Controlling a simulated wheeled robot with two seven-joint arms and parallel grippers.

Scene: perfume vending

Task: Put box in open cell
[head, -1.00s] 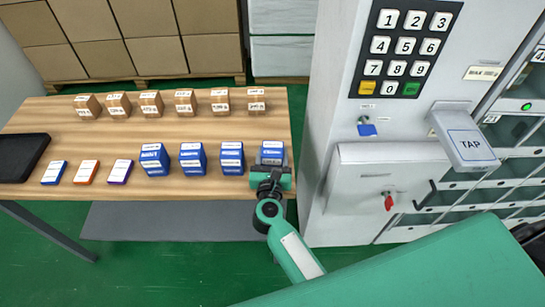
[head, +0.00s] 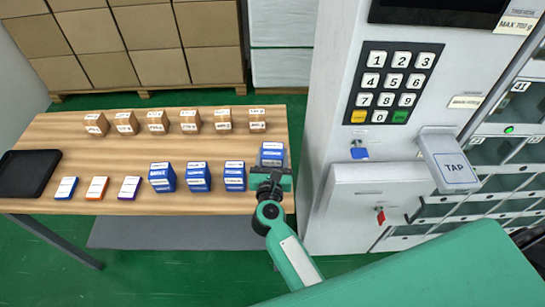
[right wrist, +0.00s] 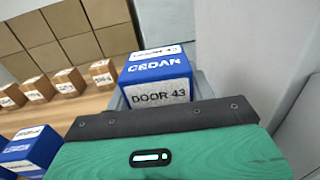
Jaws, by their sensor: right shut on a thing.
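My right gripper (head: 271,175) is shut on a blue and white box (head: 272,152) at the right end of the front row on the table. In the right wrist view this box (right wrist: 158,72) reads CEDAR and DOOR 43 and stands beyond the gripper's dark edge. The gripper hides its lower part. It sits higher in the picture than its neighbours and looks raised off the table. At the right edge is a locker of cells (head: 495,185); a green light shows by the label 41. I cannot tell which cell is open. My left gripper is out of view.
The wooden table (head: 120,145) holds several blue boxes (head: 197,177), a row of brown boxes (head: 190,121), three small flat packs (head: 97,187) and a black tray (head: 28,173). A white machine with keypad (head: 393,82) and TAP reader (head: 450,165) stands right of the table.

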